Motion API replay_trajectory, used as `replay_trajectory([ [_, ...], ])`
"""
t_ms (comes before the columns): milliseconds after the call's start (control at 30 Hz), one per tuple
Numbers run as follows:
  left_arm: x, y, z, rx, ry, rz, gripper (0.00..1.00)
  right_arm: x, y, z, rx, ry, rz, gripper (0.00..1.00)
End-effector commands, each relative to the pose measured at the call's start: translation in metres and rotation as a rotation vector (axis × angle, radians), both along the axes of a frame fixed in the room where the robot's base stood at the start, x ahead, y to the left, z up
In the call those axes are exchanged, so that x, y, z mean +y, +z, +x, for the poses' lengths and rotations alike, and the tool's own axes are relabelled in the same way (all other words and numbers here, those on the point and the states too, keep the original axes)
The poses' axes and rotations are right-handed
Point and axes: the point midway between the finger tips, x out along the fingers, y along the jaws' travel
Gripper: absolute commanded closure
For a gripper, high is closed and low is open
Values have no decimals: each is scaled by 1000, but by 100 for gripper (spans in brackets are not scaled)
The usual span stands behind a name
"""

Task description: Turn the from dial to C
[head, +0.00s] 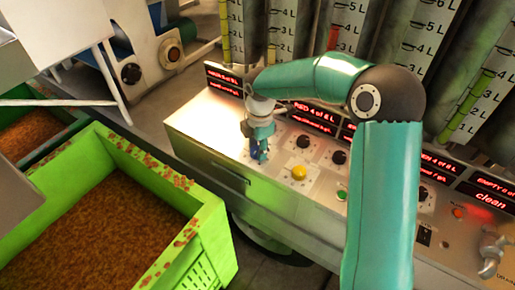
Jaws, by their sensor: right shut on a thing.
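My right arm, teal with dark joints, reaches over the control panel (205,120). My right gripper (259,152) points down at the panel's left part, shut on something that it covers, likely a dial. I cannot read that dial's letters or its pointer. Two other black dials stand to the right of the gripper, a nearer one (303,141) and a farther one (338,157). My left gripper is not in view.
A yellow button (298,172) sits just right of the gripper. Red-lit displays (317,117) and graduated tanks (420,40) line the back. A metal tap (490,250) is at the right. A green crate (205,225) of brownish pulp stands at the left.

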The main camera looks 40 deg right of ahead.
Motion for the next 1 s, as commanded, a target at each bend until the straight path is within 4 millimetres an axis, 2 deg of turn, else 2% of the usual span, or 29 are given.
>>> replay_trajectory([
  [300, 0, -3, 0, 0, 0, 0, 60, 0, 1, 1, -5, -109, 0, 95],
  [733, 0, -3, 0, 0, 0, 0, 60, 0, 1, 1, -5, -122, 0, 95],
  [767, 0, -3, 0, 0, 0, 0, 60, 0, 1, 1, -5, -122, 0, 59],
  [900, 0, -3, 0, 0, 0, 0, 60, 0, 1, 0, -4, -121, 0, 35],
  [1000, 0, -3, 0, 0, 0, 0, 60, 0, 1, 0, -3, -121, 0, 35],
])
